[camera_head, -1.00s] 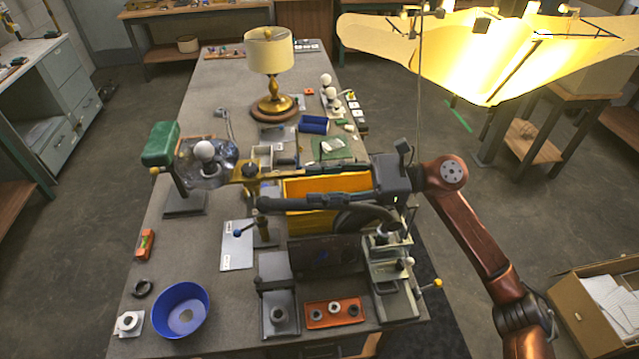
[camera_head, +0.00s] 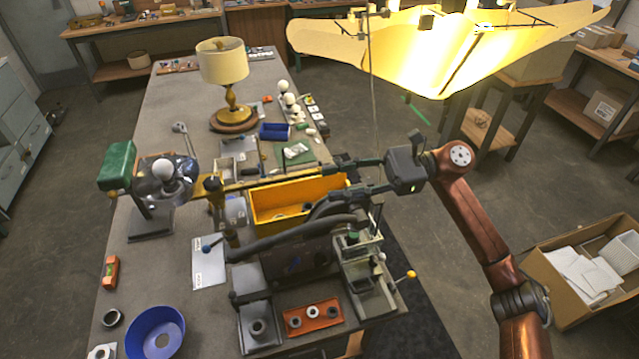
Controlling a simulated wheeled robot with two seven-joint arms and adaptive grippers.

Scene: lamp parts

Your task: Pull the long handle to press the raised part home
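My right gripper (camera_head: 338,185) comes in from the right above the bench. Its two dark fingers point left and stand apart, with the yellow bin behind them and no clear object between them. A long, thick dark handle (camera_head: 290,236) runs below and in front of the fingers, over the dark press-like fixture (camera_head: 290,268). The lower finger is close to its right end; I cannot tell whether they touch. A grey upright mechanism (camera_head: 360,255) stands at the right of the fixture. I cannot make out the raised part clearly. My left gripper is not in view.
A yellow bin (camera_head: 270,207) sits behind the handle. An orange tray (camera_head: 312,317) and blue bowl (camera_head: 155,333) are in front. A lit shade (camera_head: 430,50) hangs above.

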